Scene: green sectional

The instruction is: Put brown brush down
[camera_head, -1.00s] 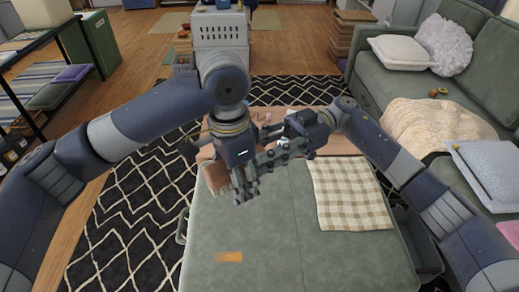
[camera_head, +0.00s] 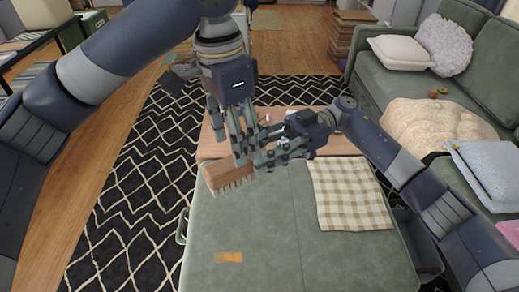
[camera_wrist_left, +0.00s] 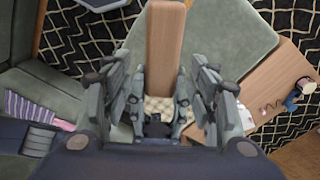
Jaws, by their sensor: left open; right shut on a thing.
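The brown brush (camera_head: 228,178) has a wooden back and pale bristles facing down, over the green padded surface (camera_head: 270,225). My right gripper (camera_head: 262,160) comes in from the right and is shut on the brush's right end. It is unclear whether the bristles touch the surface. My left gripper (camera_head: 238,148) points down just above and behind that end, its fingers open and overlapping the right fingers in the picture. In the left wrist view the brush's wooden back (camera_wrist_left: 165,50) runs up from the right gripper, between my spread left fingers (camera_wrist_left: 165,95).
A beige checkered cloth (camera_head: 348,195) lies on the right of the green surface. A small orange patch (camera_head: 228,257) is near its front. A wooden tabletop (camera_head: 345,145) is behind. A green sofa (camera_head: 385,75) stands at right. The front middle of the surface is clear.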

